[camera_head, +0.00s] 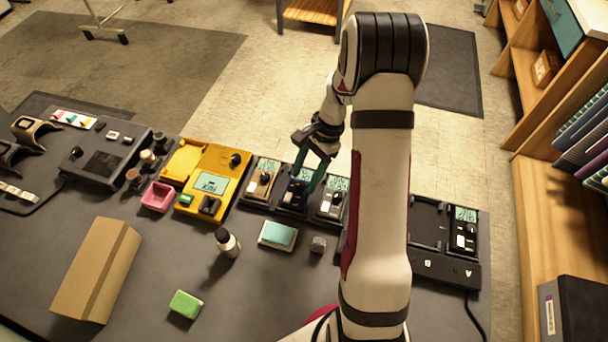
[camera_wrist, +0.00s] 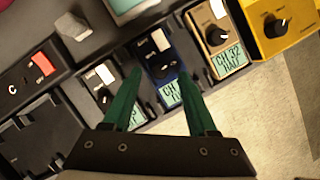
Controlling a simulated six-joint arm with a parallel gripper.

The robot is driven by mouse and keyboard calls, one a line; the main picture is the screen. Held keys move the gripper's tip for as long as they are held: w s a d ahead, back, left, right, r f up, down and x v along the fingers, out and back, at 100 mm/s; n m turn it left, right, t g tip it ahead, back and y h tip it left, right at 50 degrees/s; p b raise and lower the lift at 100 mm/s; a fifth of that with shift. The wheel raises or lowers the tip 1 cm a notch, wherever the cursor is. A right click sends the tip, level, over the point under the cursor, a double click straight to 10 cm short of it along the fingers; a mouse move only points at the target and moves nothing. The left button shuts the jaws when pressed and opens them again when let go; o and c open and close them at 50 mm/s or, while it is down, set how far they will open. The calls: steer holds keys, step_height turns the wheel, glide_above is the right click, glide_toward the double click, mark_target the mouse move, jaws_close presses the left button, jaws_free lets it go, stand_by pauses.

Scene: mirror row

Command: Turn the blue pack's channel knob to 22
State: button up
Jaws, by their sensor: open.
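In the wrist view the blue pack (camera_wrist: 178,58) shows a dark channel knob (camera_wrist: 158,72), a white label and a small lit display (camera_wrist: 170,94). The display starts with "CH"; its number is partly hidden and I cannot read it. My gripper (camera_head: 308,183) is above the blue pack. In the wrist view its two green fingers (camera_wrist: 162,82) are apart, one on either side of the pack's knob and display, with nothing between them. I cannot tell whether they touch the knob.
A yellow device (camera_head: 229,168) with a knob is beyond the gold pack.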

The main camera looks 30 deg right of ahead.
steer(key=shift+a+f, duration=0.25)
steer(key=shift+f, duration=0.25)
jaws_close()
